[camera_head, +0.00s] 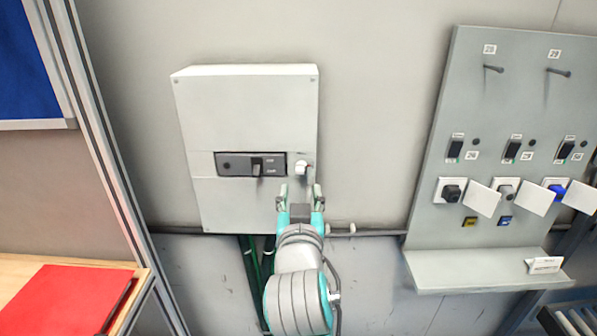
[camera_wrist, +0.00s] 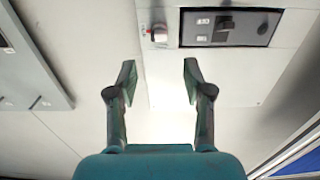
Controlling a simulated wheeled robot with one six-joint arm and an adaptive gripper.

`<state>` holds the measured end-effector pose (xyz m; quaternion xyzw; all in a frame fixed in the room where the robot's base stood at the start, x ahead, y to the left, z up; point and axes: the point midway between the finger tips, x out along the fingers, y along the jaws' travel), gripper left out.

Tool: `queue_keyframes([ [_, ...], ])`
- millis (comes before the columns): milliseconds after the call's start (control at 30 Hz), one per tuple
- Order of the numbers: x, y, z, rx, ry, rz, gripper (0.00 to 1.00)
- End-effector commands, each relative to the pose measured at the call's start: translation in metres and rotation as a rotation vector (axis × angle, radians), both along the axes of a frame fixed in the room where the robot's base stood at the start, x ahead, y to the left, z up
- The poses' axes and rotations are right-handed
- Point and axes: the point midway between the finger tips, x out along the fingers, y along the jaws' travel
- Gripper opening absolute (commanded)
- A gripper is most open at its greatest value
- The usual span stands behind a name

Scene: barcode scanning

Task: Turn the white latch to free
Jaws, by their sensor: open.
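The white latch (camera_head: 301,168) sits on the front of a pale grey wall box (camera_head: 245,110), just right of a dark switch panel (camera_head: 226,166) with a black lever (camera_head: 257,167). In the wrist view the latch (camera_wrist: 158,34) shows at the top, left of the dark panel (camera_wrist: 255,27), with a reddish patch on it. My gripper (camera_head: 298,191) is open and empty, just below the latch in the head view. In the wrist view its two fingers (camera_wrist: 158,80) are spread apart, with the latch beyond their tips. I see no contact between them.
A grey board (camera_head: 430,225) with switches, plugs, white tags and a shelf stands at the right. A metal post (camera_head: 105,140) and a table with a red folder (camera_head: 65,300) are at the left. Cables run under the box. The wall between box and board is clear.

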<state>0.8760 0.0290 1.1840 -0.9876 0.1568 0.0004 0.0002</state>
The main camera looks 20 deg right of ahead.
Motion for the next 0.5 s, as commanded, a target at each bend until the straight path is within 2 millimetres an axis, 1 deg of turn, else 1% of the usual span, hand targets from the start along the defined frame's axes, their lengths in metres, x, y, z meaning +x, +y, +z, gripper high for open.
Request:
queue_keyframes([
  [300, 0.053, -0.018, 0.0, -0.001, 0.0, -0.002, 0.51],
  [500, 0.078, -0.026, 0.0, -0.001, 0.0, -0.001, 0.51],
])
